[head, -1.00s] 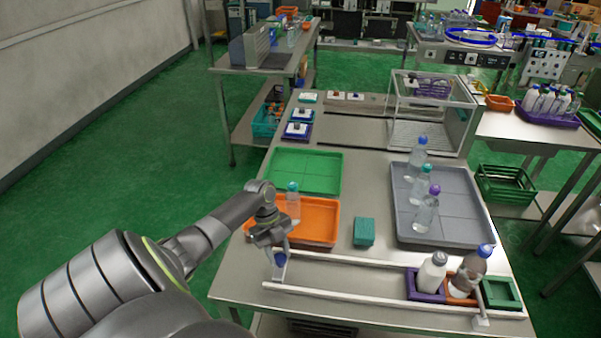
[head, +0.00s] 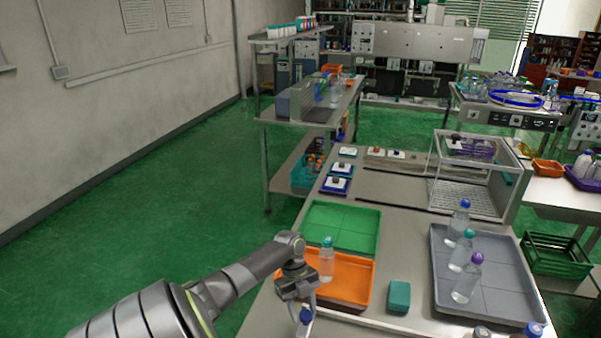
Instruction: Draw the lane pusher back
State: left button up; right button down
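My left gripper (head: 302,303) points down near the bottom edge, just past the front of the orange tray. A small blue piece (head: 305,316), which looks like the lane pusher's top, shows right at its fingertips. The fingers are small and partly hidden, so I cannot tell whether they are closed on it. Most of the white-railed lane (head: 380,326) lies below the picture edge, with only part of its far rail showing. At its right end, a white bottle's grey cap (head: 482,332) and a blue cap (head: 534,329) show. My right gripper is out of view.
An orange tray (head: 362,292) holding a teal-capped bottle (head: 326,262) sits beside my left gripper. A green tray (head: 340,228) lies behind it. A teal block (head: 399,296) and a grey tray (head: 500,300) with several bottles stand to the right.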

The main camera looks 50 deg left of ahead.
pick_arm(q)
jog(key=b+v, duration=0.4)
jog(key=v, duration=1.3)
